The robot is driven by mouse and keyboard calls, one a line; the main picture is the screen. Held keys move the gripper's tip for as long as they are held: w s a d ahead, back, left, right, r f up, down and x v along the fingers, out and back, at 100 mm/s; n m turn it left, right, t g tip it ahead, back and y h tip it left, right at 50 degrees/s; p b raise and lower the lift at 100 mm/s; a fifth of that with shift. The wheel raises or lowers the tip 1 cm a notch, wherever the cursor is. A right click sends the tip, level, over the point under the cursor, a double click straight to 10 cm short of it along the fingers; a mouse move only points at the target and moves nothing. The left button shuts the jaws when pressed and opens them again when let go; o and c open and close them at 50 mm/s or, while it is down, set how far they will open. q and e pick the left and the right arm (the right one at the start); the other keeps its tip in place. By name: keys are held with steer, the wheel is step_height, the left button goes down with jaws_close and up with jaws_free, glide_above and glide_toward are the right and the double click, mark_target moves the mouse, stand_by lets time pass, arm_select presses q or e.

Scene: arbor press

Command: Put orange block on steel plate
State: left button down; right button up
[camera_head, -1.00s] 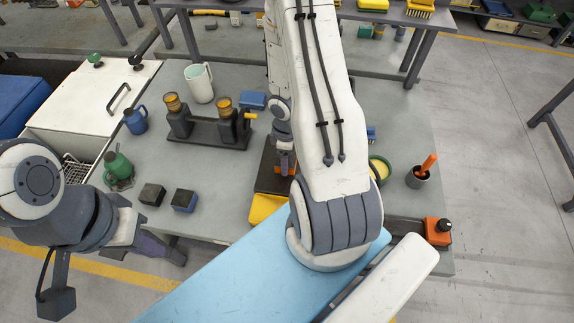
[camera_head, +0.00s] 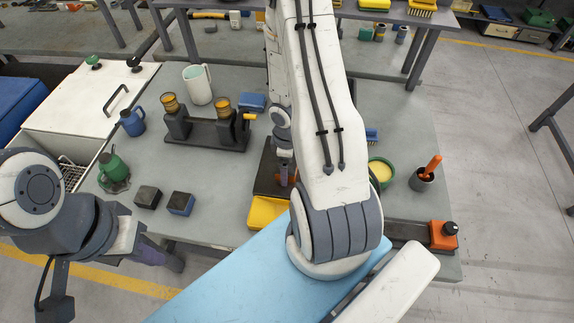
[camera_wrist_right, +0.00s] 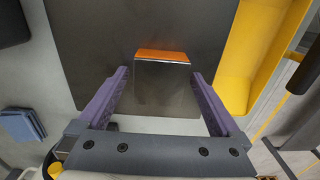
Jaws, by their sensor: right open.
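In the right wrist view, an orange block (camera_wrist_right: 162,56) shows as an orange strip along the far edge of a grey, shiny square face. I cannot tell whether that face belongs to it. Both lie over a dark flat plate (camera_wrist_right: 95,40), which also shows in the head view (camera_head: 267,168); it may be the steel plate. My right gripper (camera_wrist_right: 162,92) is open, its purple fingers on either side of the grey face, apart from it. In the head view my right arm hides most of this spot. My left gripper (camera_head: 168,256) hangs off the table's front left; its opening is unclear.
A yellow piece (camera_head: 267,212) borders the plate's near side. Two dark blocks (camera_head: 148,197) (camera_head: 181,203), a green can (camera_head: 113,168) and a blue mug (camera_head: 131,122) stand left. A green bowl (camera_head: 380,172), a cup (camera_head: 421,179) and an orange box (camera_head: 443,235) stand right.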

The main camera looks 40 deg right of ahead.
step_height(320, 180, up, 12)
steer(key=p, duration=1.2)
steer(key=w+a+r+h, duration=0.1)
steer(key=w+a+r, duration=0.4)
steer(key=r, duration=0.4)
steer(key=s+a+r, duration=0.3)
steer(key=a+r, duration=0.4)
steer(key=a, duration=0.3)
steer(key=s+a+r+y, duration=0.2)
steer(key=s+a+r, duration=0.7)
steer(key=s+a, duration=0.3)
steer(key=shift+s+a+r+m, duration=0.15)
steer(key=shift+s+r+m, duration=0.15)
steer(key=shift+s, duration=0.7)
step_height(320, 180, down, 19)
steer(key=b, duration=1.8)
steer(key=shift+r, duration=0.15)
